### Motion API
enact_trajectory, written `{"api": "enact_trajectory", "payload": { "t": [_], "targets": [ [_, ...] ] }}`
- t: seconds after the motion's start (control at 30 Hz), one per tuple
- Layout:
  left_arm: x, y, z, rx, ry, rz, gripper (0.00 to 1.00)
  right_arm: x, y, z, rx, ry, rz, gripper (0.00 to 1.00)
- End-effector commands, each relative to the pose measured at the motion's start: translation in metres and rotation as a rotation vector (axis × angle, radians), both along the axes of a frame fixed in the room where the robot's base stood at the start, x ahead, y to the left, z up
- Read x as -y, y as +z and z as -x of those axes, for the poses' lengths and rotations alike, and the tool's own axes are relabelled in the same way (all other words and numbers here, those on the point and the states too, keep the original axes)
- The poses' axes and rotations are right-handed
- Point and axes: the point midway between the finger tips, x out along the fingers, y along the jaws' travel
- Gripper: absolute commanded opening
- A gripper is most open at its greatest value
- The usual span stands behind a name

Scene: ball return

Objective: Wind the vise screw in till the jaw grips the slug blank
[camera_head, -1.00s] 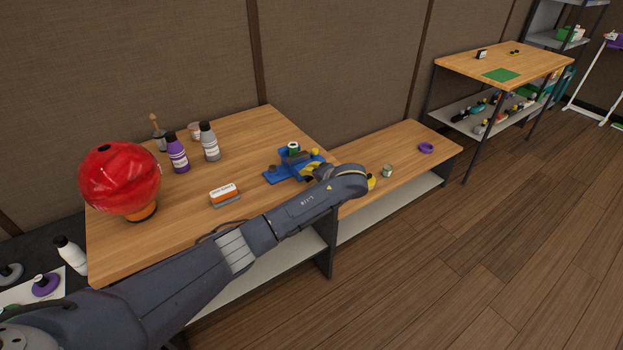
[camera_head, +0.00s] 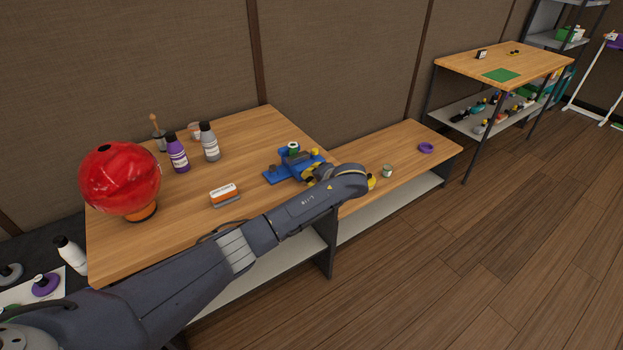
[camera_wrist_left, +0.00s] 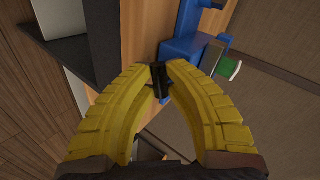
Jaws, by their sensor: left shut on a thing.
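The blue vise (camera_head: 280,175) stands near the right edge of the wooden table. The slug blank (camera_head: 293,147), a small thing with green and white on it, shows at the top of the vise; it also shows in the left wrist view (camera_wrist_left: 229,68). I cannot tell whether the jaw touches it. My left gripper (camera_wrist_left: 159,72) has its yellow fingers closed on a dark handle of the vise screw (camera_wrist_left: 159,88). In the head view the arm and gripper hide part of the vise's right side. My right gripper is not in view.
A red ball (camera_head: 120,178) on an orange stand, purple (camera_head: 177,155) and grey (camera_head: 209,144) bottles and an orange-white block (camera_head: 224,193) share the table.

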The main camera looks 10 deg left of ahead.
Motion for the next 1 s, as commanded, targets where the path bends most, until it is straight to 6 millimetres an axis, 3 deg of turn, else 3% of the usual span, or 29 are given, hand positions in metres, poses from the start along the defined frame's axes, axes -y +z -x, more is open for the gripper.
{"api": "enact_trajectory", "payload": {
  "t": [1.0],
  "targets": [
    [0.0013,-0.0016,-0.0012,-0.427,0.001,-0.390,0.00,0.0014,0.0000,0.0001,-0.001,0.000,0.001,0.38]
  ]
}}
